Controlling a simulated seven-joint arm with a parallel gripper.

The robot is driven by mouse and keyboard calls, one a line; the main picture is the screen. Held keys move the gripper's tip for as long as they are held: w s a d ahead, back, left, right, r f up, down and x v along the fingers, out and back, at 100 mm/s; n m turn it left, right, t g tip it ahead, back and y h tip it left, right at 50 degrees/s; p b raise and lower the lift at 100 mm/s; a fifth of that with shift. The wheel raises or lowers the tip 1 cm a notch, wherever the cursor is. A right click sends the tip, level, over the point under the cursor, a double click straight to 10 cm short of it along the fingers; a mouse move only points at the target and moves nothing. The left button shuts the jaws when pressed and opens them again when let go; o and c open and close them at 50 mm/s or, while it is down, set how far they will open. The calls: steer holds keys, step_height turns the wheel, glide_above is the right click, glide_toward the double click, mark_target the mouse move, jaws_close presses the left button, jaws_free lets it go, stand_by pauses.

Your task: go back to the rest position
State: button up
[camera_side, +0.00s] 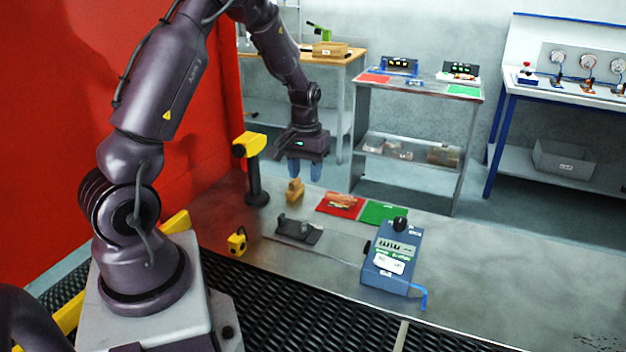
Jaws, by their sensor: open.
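My gripper (305,169) hangs pointing down above the far left part of the metal table (480,255). Its two bluish fingers are apart with nothing between them. A small tan wooden piece (295,190) stands on the table just below and slightly left of the fingers. I cannot tell from this view how much height lies between them.
A yellow-topped black post (256,170) stands left of the gripper. On the table are a black fixture (298,230), a red mat (338,207) bearing a brownish item, a green mat (384,212), a blue box with a black knob (393,258) and a yellow block (237,242).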

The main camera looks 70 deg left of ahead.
steer(key=s+d+r+m+t, duration=0.2)
steer(key=s+d+r+m, duration=0.2)
steer(key=d+r, duration=0.6)
steer(key=s+d+r+m+t, duration=0.3)
steer(key=s+d+r+m, duration=0.2)
steer(key=s+d+r, duration=0.3)
steer(key=d+r, duration=0.2)
steer(key=d, duration=0.2)
steer(key=shift+s+t, duration=0.3)
steer(key=shift+s, duration=0.05)
